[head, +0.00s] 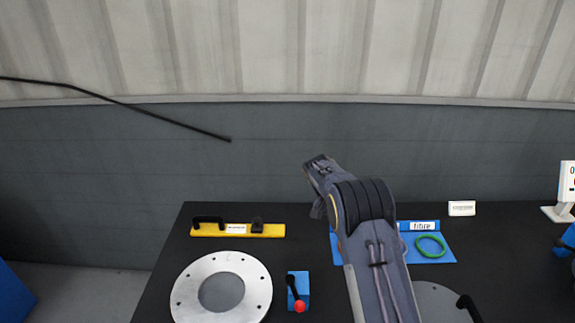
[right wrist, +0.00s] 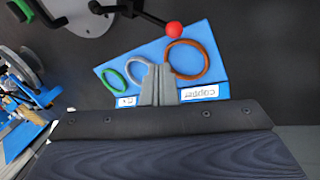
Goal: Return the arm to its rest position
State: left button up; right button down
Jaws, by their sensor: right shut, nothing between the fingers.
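My right arm (head: 372,230) reaches up from the bottom of the head view, in front of the blue mat (head: 443,249), and hides part of it. My right gripper (right wrist: 158,70) is shut and empty in the right wrist view. Its fingers show in front of the mat, between a grey ring (right wrist: 137,72) and a copper-coloured ring (right wrist: 205,62). A green ring (right wrist: 113,80) lies farther left on the mat. Whether the fingertips touch the mat cannot be told. My left gripper is not in view.
A round metal flange (head: 188,292) lies on the dark table, with a yellow bar (head: 210,231) behind it. A blue block (head: 303,278) with a red-knobbed lever stands right of the flange. A white label block (head: 462,208) sits near the back edge.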

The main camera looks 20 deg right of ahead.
jog(key=s+a+r+n+t+y+b, duration=0.1)
jog(key=s+a+r+t+y, duration=0.15)
jog(key=s+r, duration=0.5)
jog(key=s+a+r+n+t+y, duration=0.2)
jog(key=s+r+y, duration=0.25)
jog(key=s, duration=0.55)
jog(key=s+a+n+t, duration=0.1)
jog(key=s+a+n, duration=0.1)
jog(key=s+a, duration=0.3)
jog(key=s+a+f+n+t+y+b, duration=0.1)
jog(key=s+a, duration=0.5)
jog(key=s, duration=0.6)
jog(key=shift+s+f+n+t, duration=0.15)
jog(key=shift+s+n+t, duration=0.3)
jog(key=shift+t, duration=0.3)
